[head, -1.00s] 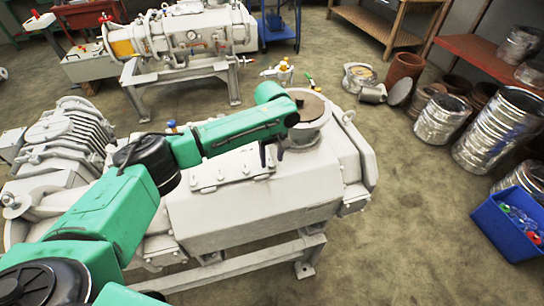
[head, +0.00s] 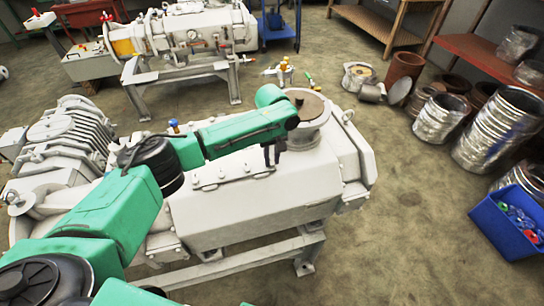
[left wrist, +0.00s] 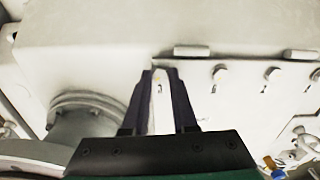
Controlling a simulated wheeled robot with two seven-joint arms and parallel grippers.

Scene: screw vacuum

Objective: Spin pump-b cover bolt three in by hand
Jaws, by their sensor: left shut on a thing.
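The pale grey pump (head: 250,218) stands in front of me with a bolted cover (head: 235,170) on its top. My left gripper (head: 272,158) points down at the cover's right end, beside the round port. In the left wrist view my left gripper (left wrist: 160,80) has its dark fingers close together at the cover's corner, shut on a small bolt (left wrist: 160,74), which they largely hide. More cover bolts (left wrist: 218,73) show in a row to the right in that view. How deep the gripped bolt sits cannot be told. My right gripper is not in view.
The round flanged port (head: 308,112) with a brown top rises close behind the gripper. A ribbed motor (head: 62,142) is at the left. A second pump (head: 190,38) stands behind. Metal drums (head: 500,125) and a blue bin (head: 512,220) are at the right, with open floor between.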

